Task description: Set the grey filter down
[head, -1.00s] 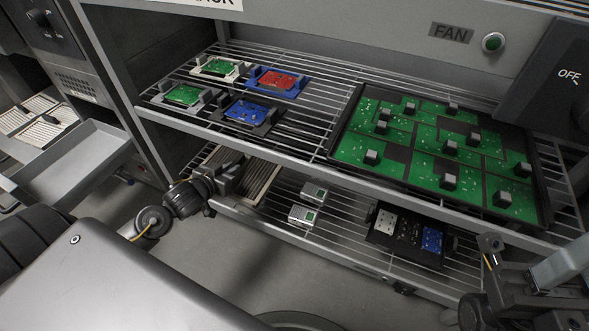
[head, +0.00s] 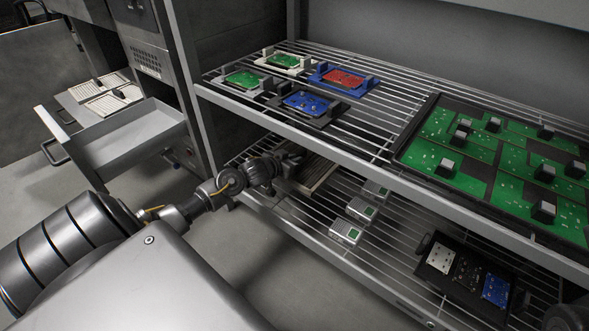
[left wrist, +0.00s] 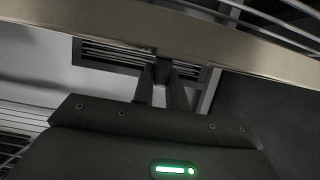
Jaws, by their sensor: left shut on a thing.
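The grey filter is a slatted panel (head: 318,174) at the left end of the lower shelf, under the upper shelf's front edge. The upper shelf hides part of it. My left gripper (head: 291,159) reaches in between the two shelves and is shut on the filter's near-left side. In the left wrist view, the fingers (left wrist: 163,74) are closed at the edge of a dark-framed slatted panel (left wrist: 103,55), the filter. I cannot tell whether the filter rests fully on the wires.
The lower wire shelf also holds small grey boxes (head: 345,232) and a black tray (head: 437,286). The upper shelf (head: 380,105) with circuit boards is close above my left gripper. An open drawer (head: 130,139) stands at left, with slatted panels (head: 95,86) behind it.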

